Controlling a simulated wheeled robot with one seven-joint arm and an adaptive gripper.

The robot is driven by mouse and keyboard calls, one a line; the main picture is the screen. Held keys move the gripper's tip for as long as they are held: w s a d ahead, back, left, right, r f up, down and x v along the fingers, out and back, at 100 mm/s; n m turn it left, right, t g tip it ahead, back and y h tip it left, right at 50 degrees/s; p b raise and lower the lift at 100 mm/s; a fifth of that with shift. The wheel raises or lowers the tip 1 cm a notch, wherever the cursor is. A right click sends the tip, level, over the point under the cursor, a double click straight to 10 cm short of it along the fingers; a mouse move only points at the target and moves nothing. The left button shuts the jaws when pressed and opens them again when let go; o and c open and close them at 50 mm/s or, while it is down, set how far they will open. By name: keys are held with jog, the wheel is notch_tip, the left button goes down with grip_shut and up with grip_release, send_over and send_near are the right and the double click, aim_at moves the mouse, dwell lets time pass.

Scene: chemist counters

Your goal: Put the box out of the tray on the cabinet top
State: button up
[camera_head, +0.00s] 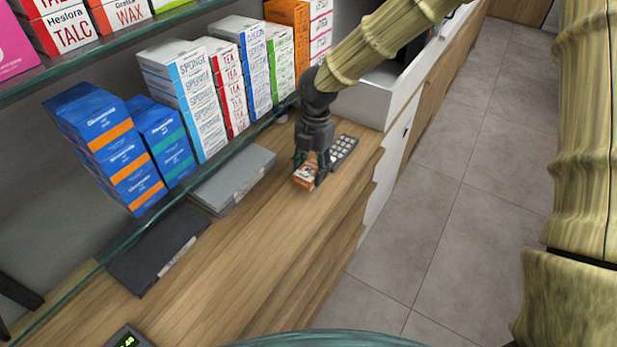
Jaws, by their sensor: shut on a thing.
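My gripper (307,171) points down over the wooden cabinet top (262,232), near its right edge. It is shut on a small orange and white box (303,180). The box is at or just above the wood; I cannot tell whether it touches. The fingers hide part of the box. A grey flat tray-like thing (228,186) lies to the left of the box, apart from it. A black flat tray-like thing (143,254) lies further left and nearer. I cannot tell which of these is the tray.
A dark keypad (342,150) lies just right of my gripper. A glass shelf edge (82,268) runs along the left, with stacked blue boxes (112,150) and sponge boxes (190,98) behind it. A small display device (127,338) is at the bottom. The wood in front is clear.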

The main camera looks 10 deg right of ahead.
aim_at(312, 166)
jog(key=shift+s+a, duration=0.2)
jog(key=shift+s+a+f+p, duration=0.1)
jog(key=shift+f+p, duration=0.2)
jog(key=shift+f, duration=0.05)
jog(key=shift+f+p, duration=0.35)
jog(key=shift+f, duration=1.1)
jog(key=shift+f, duration=0.15)
jog(key=o, duration=1)
jog(key=r, duration=0.4)
jog(key=r+b, duration=0.1)
jog(key=r, duration=0.3)
jog(key=w+d+r+b, duration=0.1)
jog(key=r, duration=0.3)
jog(key=shift+r, duration=0.15)
